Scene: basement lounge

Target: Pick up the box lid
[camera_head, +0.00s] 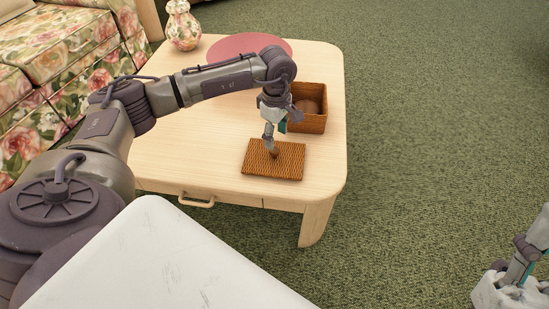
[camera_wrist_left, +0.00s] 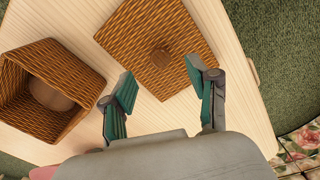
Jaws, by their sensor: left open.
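The box lid (camera_head: 286,163) is a flat brown wicker square with a round wooden knob, lying on the light wooden table near its front edge. In the left wrist view the lid (camera_wrist_left: 135,42) is beyond my fingertips, with its knob (camera_wrist_left: 160,60) between their directions. My left gripper (camera_head: 270,138) is over the lid, close to the knob; in the wrist view the gripper (camera_wrist_left: 162,83) is open with nothing between its fingers. The open wicker box (camera_head: 312,122) stands behind the lid. My right gripper (camera_head: 515,285) is only partly seen at the lower right.
The table (camera_head: 190,140) has a drawer handle at the front. A round brown thing (camera_wrist_left: 50,94) lies inside the box. A pink round mat (camera_head: 245,47) and a floral vase (camera_head: 183,27) are at the back. A floral sofa (camera_head: 50,60) stands left. Green carpet (camera_head: 430,130) is clear at right.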

